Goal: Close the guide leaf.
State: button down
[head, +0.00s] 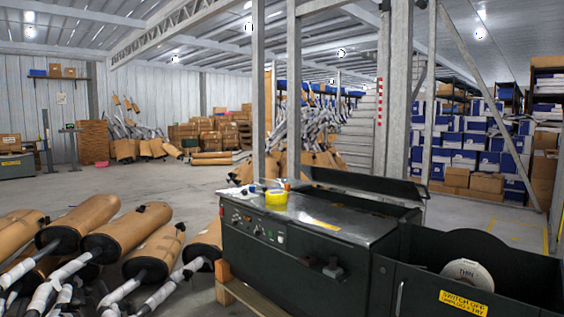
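A dark strapping machine (300,255) stands at the lower right in the head view, with knobs and buttons on its front panel. A long dark leaf (365,184) stands tilted up along the back of its top, over an open recess. It looks like the guide leaf, but I cannot be certain. To the right, an open dark bin (425,290) holds a pale reel (468,275) and carries a yellow warning label. My gripper is not in view.
A yellow tape roll (276,200) sits on the machine's top left. Wrapped brown mufflers (125,235) with pipes crowd the lower left. A grey post (397,90) rises behind the machine. Concrete floor (120,180) is clear at the middle left. Blue and white boxes (480,140) are stacked behind.

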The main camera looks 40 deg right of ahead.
aim_at(401, 190)
jog(key=u, duration=0.05)
jog(key=i, duration=1.55)
jog(key=z, duration=1.1)
jog(key=i, duration=0.8)
jog(key=z, duration=1)
